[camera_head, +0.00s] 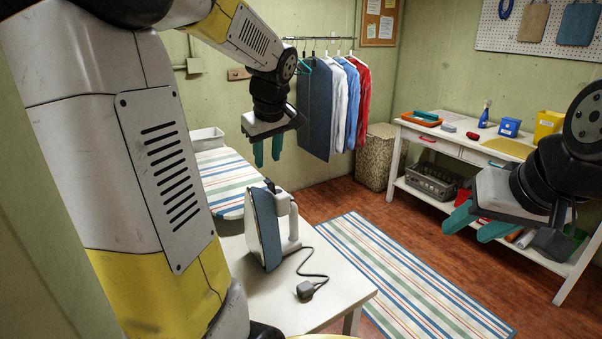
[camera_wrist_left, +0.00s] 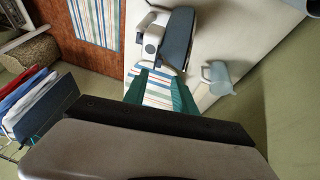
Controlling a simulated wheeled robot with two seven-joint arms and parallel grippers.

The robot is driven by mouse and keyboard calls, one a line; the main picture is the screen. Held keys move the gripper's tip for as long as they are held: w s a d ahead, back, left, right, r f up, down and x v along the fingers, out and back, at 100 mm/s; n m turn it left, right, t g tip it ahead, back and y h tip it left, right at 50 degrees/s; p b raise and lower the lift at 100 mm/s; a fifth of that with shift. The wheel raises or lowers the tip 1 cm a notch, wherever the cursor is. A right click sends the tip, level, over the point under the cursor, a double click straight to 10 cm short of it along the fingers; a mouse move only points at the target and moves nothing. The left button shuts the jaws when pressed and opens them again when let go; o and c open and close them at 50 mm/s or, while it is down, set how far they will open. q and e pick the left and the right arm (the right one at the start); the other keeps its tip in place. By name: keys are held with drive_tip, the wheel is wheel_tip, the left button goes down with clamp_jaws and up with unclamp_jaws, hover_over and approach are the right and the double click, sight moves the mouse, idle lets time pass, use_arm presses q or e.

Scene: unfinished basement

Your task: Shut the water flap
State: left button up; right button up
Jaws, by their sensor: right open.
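My right gripper (camera_head: 467,232) is open and empty, far to the right of the iron.
A clear jug (camera_wrist_left: 217,77) stands near the iron. The iron's cord and plug (camera_head: 305,289) lie on the table front. A striped ironing board (camera_head: 222,176) is behind. Hanging clothes (camera_head: 335,105) and a shelf table (camera_head: 465,148) are farther off. A striped rug (camera_head: 400,280) covers the floor.

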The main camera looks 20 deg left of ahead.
sight(267, 181)
use_arm(q)
drive_tip(key=shift+x, duration=3.9)
drive_tip(key=shift+w, duration=0.15)
clamp_jaws()
